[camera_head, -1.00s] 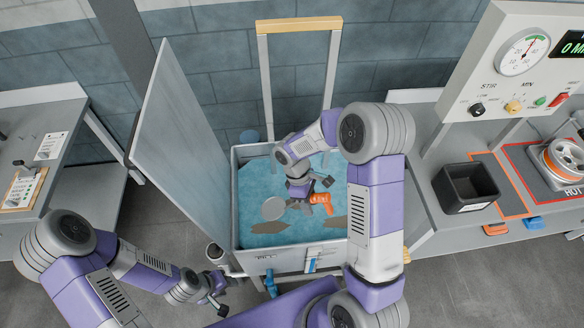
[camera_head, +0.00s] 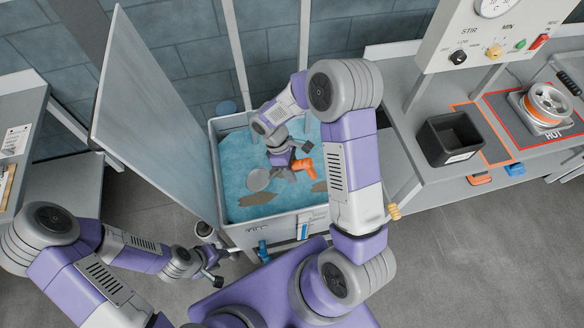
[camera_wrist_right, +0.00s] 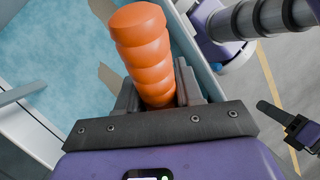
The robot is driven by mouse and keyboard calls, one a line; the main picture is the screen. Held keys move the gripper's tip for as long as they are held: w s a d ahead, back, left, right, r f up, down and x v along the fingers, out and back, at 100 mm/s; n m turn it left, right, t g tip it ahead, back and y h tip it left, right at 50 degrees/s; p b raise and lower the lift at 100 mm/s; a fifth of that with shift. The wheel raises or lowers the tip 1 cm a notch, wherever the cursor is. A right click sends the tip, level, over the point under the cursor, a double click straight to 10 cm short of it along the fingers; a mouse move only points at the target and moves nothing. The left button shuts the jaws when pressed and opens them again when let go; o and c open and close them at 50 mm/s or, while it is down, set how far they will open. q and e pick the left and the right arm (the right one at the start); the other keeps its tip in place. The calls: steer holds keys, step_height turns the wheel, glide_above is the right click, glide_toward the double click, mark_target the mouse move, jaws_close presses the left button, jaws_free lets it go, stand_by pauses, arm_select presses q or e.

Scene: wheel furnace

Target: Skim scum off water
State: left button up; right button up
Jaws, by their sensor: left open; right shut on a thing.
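The tank (camera_head: 278,228) holds blue water (camera_head: 238,183). Brownish scum patches (camera_head: 256,198) float near its front, and one shows in the right wrist view (camera_wrist_right: 109,77). My right gripper (camera_head: 284,166) is over the tank, shut on the orange handle (camera_head: 302,166) of a skimmer. The handle fills the middle of the right wrist view (camera_wrist_right: 145,50), between the fingers (camera_wrist_right: 158,98). The skimmer's round grey head (camera_head: 258,180) is just behind the left patch; I cannot tell whether it touches the water. My left gripper (camera_head: 213,277) is open and empty, outside the tank's front left.
A raised grey panel (camera_head: 150,130) stands at the tank's left. To the right, a counter carries a black bin (camera_head: 450,138) and a hot plate with a wheel (camera_head: 546,104). A control panel (camera_head: 500,38) stands behind. Floor (camera_head: 460,260) is clear at front right.

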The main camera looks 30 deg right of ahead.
step_height(320, 180, down, 14)
steer(key=b, duration=0.9)
steer(key=shift+r+b, duration=0.25)
steer(key=shift+b, duration=0.05)
stand_by(0.4)
step_height(320, 180, up, 17)
steer(key=p, duration=1.3)
steer(key=shift+f, duration=0.25)
stand_by(0.5)
